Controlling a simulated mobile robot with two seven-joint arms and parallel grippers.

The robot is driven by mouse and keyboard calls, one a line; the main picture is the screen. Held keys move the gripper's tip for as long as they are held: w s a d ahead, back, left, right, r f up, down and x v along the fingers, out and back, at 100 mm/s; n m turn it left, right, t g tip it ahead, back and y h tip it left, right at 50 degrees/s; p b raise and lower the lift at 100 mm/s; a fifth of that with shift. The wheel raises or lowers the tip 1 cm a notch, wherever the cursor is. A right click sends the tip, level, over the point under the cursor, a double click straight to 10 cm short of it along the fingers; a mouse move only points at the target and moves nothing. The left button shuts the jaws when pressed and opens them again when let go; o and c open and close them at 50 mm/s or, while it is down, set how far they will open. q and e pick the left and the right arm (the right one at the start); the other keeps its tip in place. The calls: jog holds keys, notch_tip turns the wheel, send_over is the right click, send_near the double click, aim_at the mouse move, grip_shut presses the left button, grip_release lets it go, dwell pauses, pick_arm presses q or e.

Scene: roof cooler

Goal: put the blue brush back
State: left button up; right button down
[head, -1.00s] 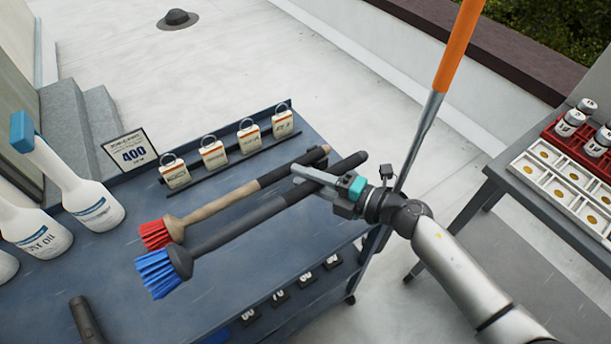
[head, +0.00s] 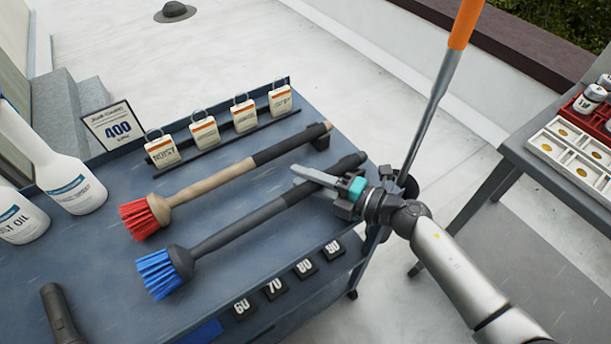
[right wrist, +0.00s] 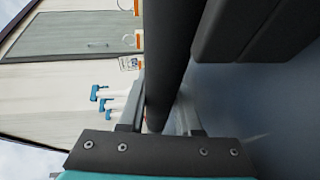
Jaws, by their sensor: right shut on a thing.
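The blue brush (head: 222,236) has a dark handle and blue bristles, and lies at a slant over the blue-grey cart top (head: 100,270), bristles to the lower left. My right gripper (head: 318,180) is shut on its handle near the upper right end. In the right wrist view the dark handle (right wrist: 172,50) runs between the fingers. I cannot tell if the brush touches the cart top. A red-bristled brush (head: 215,185) with a tan and black handle lies beside it, on the far side. My left gripper is not in view.
White bottles (head: 62,175) stand at left. Number blocks (head: 275,288) line the front edge. An orange-and-grey pole (head: 440,85) rises behind my right gripper. A second table (head: 545,180) is at right.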

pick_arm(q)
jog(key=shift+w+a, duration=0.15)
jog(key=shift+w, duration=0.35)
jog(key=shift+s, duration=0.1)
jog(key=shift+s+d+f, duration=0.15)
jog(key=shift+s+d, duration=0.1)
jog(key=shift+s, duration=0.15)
pick_arm(e)
jog(key=shift+f, duration=0.2)
jog(key=c, duration=0.5)
grip_release()
jog(key=shift+f, duration=0.1)
jog(key=shift+f, duration=0.1)
